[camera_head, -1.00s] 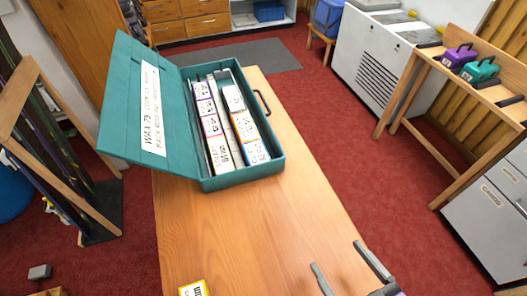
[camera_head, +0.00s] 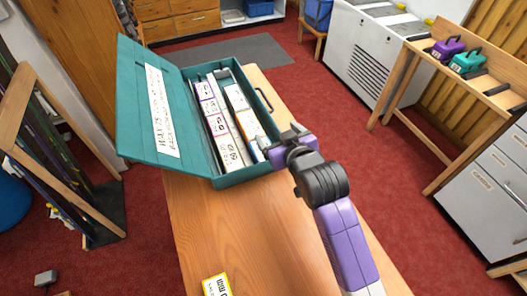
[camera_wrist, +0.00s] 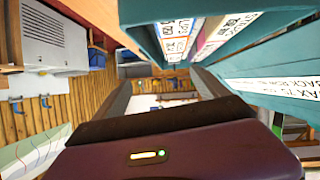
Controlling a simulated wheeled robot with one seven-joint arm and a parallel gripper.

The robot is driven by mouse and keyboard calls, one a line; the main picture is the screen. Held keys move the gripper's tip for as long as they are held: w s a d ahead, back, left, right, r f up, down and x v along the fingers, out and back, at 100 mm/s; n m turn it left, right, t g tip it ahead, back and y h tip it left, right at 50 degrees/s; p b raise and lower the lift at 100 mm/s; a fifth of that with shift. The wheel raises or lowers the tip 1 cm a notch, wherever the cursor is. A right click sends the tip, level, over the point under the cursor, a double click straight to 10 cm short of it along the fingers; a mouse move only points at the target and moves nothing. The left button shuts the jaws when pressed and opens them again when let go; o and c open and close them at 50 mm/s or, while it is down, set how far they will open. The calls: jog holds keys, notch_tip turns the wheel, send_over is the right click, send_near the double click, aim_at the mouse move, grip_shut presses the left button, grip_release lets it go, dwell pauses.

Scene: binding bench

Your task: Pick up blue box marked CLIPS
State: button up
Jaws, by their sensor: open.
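An open teal case (camera_head: 237,180) on the wooden bench holds two rows of labelled boxes. A white-topped box with blue edging (camera_head: 257,150) sits at the near end of the right row. My gripper (camera_head: 273,143) is over the case's near right corner and partly hides this box; I cannot read CLIPS on it. In the wrist view my open gripper (camera_wrist: 160,80) has empty space between its fingers. Labelled boxes in the case (camera_wrist: 178,46) show above the fingers there, their lettering too small or cut off to be sure of.
The case's lid (camera_head: 150,105) stands open to the left, with a white label strip. A handle (camera_head: 264,98) is on the case's right side. Purple and teal cases (camera_head: 467,62) stand on a right-hand shelf.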

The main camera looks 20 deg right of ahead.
jog(key=w, duration=0.1)
jog(key=w+g, duration=0.1)
jog(key=w+a+g, duration=0.1)
jog(key=shift+w+r, duration=0.2)
jog(key=shift+r, duration=0.15)
jog(key=f+g, duration=0.1)
jog(key=s+a+f+g, duration=0.1)
jog(key=g, duration=0.1)
jog(key=s+a+f+g+y, duration=0.1)
jog(key=g, duration=0.1)
jog(key=shift+s+m+p, duration=0.15)
jog(key=shift+m+p, duration=0.15)
jog(key=shift+p, duration=0.1)
jog(key=shift+s+a+f+g, duration=0.2)
jog(key=shift+s+g, duration=0.25)
jog(key=shift+g, duration=0.05)
jog(key=shift+x, duration=1.1)
jog(key=x, duration=0.4)
jog(key=shift+d+f+p, duration=0.1)
jog(key=shift+d+p, duration=0.2)
jog(key=shift+p, duration=0.1)
jog(key=shift+w+f, duration=0.15)
jog(key=shift+f, duration=0.5)
